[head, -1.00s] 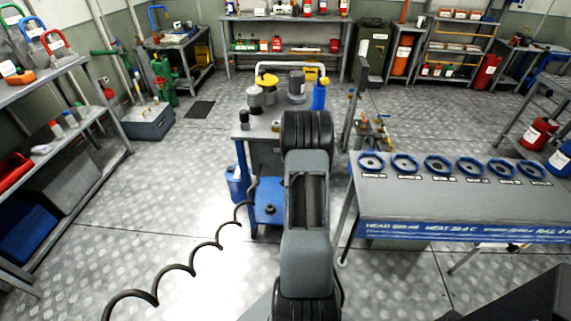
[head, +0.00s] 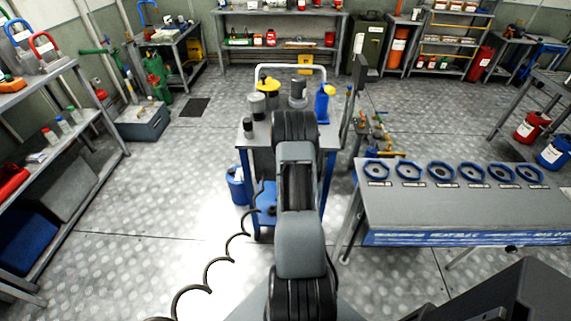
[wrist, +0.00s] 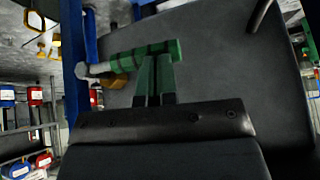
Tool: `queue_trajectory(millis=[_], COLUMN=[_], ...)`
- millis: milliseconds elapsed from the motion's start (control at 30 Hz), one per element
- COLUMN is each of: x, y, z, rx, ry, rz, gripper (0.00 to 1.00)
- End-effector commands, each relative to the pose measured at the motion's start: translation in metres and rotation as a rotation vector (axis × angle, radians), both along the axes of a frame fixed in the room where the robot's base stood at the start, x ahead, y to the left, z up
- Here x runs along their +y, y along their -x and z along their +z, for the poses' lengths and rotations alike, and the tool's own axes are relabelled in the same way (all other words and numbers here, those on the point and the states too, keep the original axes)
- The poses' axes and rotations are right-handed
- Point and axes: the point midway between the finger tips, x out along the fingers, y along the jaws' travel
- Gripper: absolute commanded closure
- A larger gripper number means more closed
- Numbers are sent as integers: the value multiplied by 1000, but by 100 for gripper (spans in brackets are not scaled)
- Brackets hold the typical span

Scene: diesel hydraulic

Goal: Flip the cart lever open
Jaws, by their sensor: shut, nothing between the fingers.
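The blue cart (head: 325,170) with a grey top stands ahead of me in the head view, partly hidden by my arm. In the wrist view a bar-like lever (wrist: 120,60) with green and dark bands and a pale grey end lies nearly level across the upper middle. My gripper (wrist: 158,62) has green fingers, shut and empty, with the tips right at the lever's banded part. I cannot tell whether they touch it. The lever and my fingertips are hidden behind my arm in the head view.
The cart top carries grey canisters (head: 297,92) and a blue bottle (head: 322,104); a pale handle (head: 290,67) rises behind. A table with blue rings (head: 440,172) stands close on the right. A shelf (head: 75,140) lines the left.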

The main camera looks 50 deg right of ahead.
Motion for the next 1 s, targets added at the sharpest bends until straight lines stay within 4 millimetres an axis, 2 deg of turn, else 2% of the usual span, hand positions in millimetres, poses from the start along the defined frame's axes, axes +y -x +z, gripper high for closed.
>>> queue_trajectory(millis=[33,200,1000], x=[2,4,9], y=[7,14,14], z=[7,-7,-20], rx=[16,34,41], ry=[4,23,17], rz=[-3,-2,2], gripper=[100,100,100])
